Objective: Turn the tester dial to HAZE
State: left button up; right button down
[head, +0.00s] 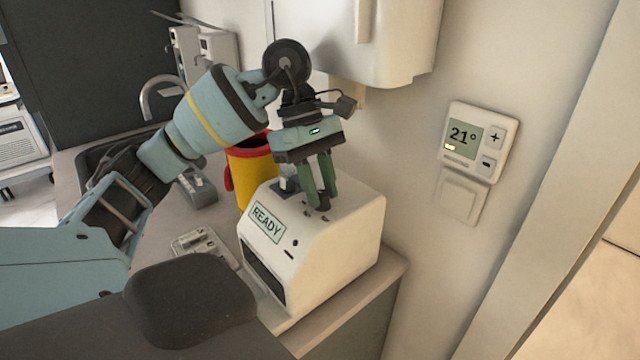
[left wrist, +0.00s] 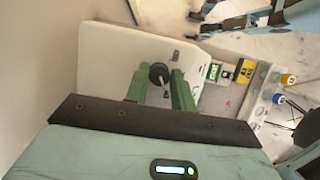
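The tester is a white box (head: 350,235) on the counter's right end, with a green READY display (head: 266,223) on its front. Its small dark dial (left wrist: 158,73) is on top; in the head view the dial (head: 323,203) is partly covered by the fingers. My left gripper (head: 321,200) points down at it from above. In the left wrist view, its two green fingers (left wrist: 160,80) stand on either side of the dial, with a small gap showing. The marks around the dial are too small to read. My right gripper is not in view.
A yellow bin with a red rim (head: 254,165) stands behind the tester. A white cabinet (head: 375,45) hangs above. A thermostat reading 21° (head: 477,140) is on the right wall. A sink (head: 100,150) and small devices (head: 203,243) take up the counter to the left.

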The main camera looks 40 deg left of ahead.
pick_arm(q)
jog(key=shift+c, duration=0.9)
jog(key=shift+n, duration=0.3)
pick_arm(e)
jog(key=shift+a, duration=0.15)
pick_arm(q)
jog(key=n+t, duration=0.1)
jog(key=n, duration=0.2)
jog(key=shift+s+n+t, duration=0.15)
jog(key=shift+n+t, duration=0.25)
jog(key=n+t, duration=0.1)
jog(key=n, duration=0.1)
jog(key=n+y+p, duration=0.1)
jog(key=n, duration=0.2)
jog(key=shift+s+d+r+t, duration=0.1)
jog(key=shift+t, duration=0.3)
jog(key=shift+n+t+y, duration=0.3)
jog(key=shift+n, duration=0.9)
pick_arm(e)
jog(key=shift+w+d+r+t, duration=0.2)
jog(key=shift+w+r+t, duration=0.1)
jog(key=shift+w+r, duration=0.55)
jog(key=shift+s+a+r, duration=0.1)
pick_arm(q)
jog(key=o, duration=1)
